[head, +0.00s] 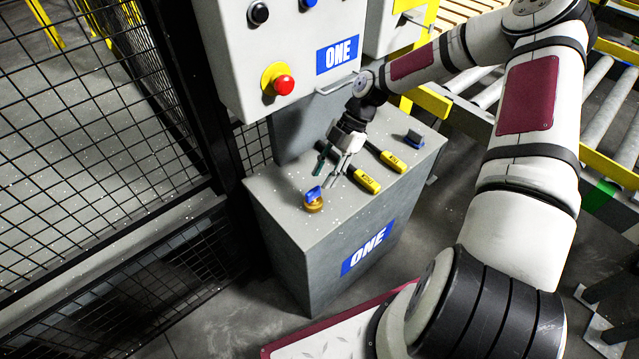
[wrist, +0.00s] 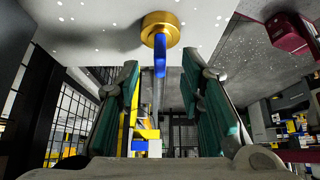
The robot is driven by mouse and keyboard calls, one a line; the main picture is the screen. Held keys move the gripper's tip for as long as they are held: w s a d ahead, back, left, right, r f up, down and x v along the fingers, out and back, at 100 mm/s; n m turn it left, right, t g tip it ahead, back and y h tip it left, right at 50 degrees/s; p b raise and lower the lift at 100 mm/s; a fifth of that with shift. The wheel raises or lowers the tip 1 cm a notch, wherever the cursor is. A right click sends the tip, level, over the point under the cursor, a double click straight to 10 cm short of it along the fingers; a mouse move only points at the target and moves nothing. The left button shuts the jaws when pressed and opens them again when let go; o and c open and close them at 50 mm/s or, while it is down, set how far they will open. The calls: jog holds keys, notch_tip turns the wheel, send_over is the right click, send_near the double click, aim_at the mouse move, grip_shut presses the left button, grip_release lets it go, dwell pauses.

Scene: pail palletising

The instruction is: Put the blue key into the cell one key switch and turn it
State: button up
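A blue key (head: 314,193) stands up from a round brass-coloured base (head: 314,206) near the front left of the grey pedestal top. The key also shows in the wrist view (wrist: 160,56), under its brass base (wrist: 160,30). I cannot tell whether that base is the key switch or a holder. My gripper (head: 333,173) is open and empty above the pedestal, just right of and behind the key. In the wrist view its two teal-padded fingers (wrist: 160,105) are apart, with the key centred beyond the gap. Nothing touches the key.
Two yellow-and-black handled items (head: 368,183) (head: 393,161) lie on the pedestal (head: 275,205), right of my gripper. A dark blue item (head: 415,138) stands at the back right. A control box marked ONE (head: 230,60), with a red button (head: 283,84), overhangs behind. Mesh fence (head: 100,130) is left.

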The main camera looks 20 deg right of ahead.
jog(key=v, duration=0.7)
jog(key=shift+r, duration=0.2)
jog(key=shift+d, duration=0.1)
jog(key=shift+c, duration=0.6)
